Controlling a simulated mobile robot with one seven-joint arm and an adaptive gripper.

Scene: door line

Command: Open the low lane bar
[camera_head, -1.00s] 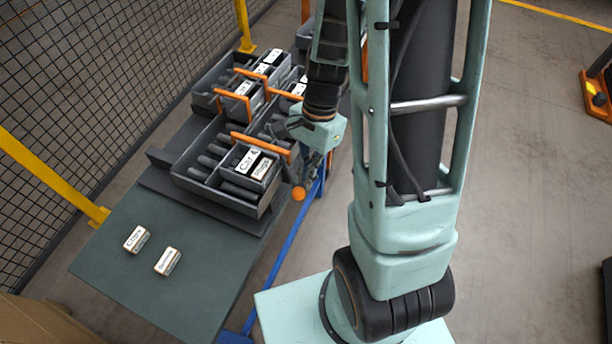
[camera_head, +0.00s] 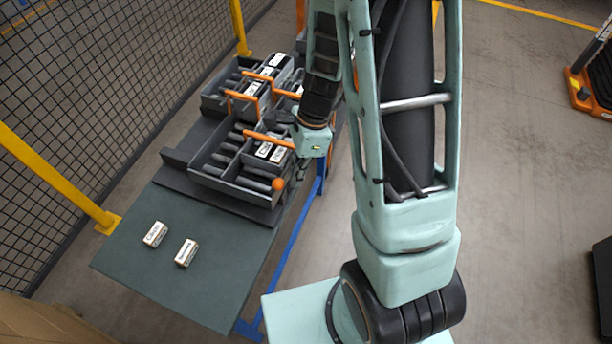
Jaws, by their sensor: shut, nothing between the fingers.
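The near lane tray (camera_head: 232,190) is grey with dark rollers and sits at the right part of the table. An orange bar (camera_head: 268,139) crosses above its lanes. An orange ball knob (camera_head: 278,184) shows at the tray's right front corner; its link to a bar is not clear. Two white-labelled boxes (camera_head: 270,152) stand in the tray's right lane, just in front of the orange bar. My gripper (camera_head: 299,170) points down just right of the tray, close beside the knob with a small apparent gap. It is shut and empty; its fingertips are small and dark.
A second tray (camera_head: 213,101) with orange bars and labelled boxes stands behind. Two loose boxes (camera_head: 170,244) lie on the table's (camera_head: 190,290) open front part. A mesh fence (camera_head: 90,90) and yellow posts stand left.

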